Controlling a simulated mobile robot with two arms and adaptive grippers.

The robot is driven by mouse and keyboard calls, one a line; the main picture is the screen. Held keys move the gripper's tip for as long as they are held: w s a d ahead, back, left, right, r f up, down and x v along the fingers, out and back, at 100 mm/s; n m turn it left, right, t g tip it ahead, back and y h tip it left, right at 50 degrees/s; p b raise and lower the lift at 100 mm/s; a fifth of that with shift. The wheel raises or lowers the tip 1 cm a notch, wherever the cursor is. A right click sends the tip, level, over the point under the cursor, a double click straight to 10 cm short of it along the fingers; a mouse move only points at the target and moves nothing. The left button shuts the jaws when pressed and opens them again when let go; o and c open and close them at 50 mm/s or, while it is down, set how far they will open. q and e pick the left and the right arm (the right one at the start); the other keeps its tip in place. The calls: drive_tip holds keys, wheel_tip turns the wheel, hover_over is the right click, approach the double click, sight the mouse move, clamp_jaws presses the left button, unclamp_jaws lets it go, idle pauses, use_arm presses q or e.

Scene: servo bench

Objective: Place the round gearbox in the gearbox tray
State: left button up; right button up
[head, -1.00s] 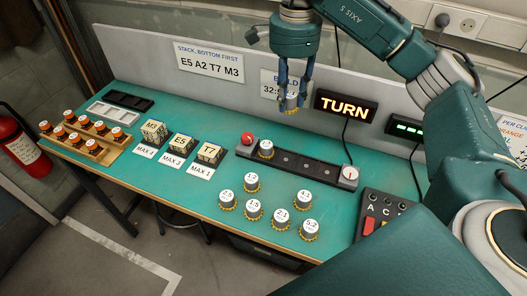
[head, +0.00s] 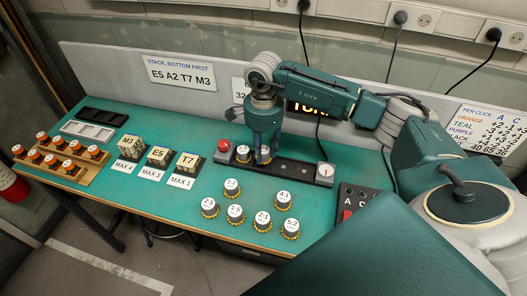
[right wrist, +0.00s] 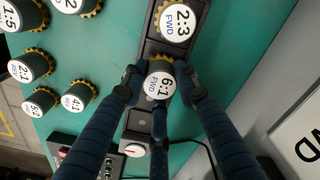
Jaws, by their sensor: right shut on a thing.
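The long black gearbox tray (head: 297,170) lies at the back of the teal bench, between a red knob and a dial. A round gearbox marked 2:3 FWD (right wrist: 178,22) sits in its left end slot; it also shows in the head view (head: 243,155). My right gripper (head: 263,155) points down over the slot beside it. It is shut on a round gearbox marked 6:1 FWD (right wrist: 160,87), upright with a yellow toothed rim. Whether this gearbox touches the slot floor I cannot tell. The slots to its right look empty. My left gripper is not in view.
Several round gearboxes (head: 235,214) stand loose on the front of the bench. Labelled blocks (head: 158,156) stand left of the tray, with a wooden rack (head: 60,166) of orange parts farther left. A button box (head: 352,203) is at the right.

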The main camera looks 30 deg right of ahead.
sight(264, 150)
drive_tip(key=shift+f, duration=0.85)
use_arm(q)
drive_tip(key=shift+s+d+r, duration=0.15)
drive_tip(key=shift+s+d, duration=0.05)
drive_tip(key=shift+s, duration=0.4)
use_arm(e)
drive_tip(key=shift+f, duration=0.2)
drive_tip(key=o, duration=1.2)
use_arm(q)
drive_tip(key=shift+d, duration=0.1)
use_arm(e)
drive_tip(key=shift+r, duration=0.1)
drive_tip(key=shift+r, duration=0.25)
wheel_tip(264, 150, up, 12)
drive_tip(key=b, duration=0.3)
drive_tip(key=shift+f, duration=0.15)
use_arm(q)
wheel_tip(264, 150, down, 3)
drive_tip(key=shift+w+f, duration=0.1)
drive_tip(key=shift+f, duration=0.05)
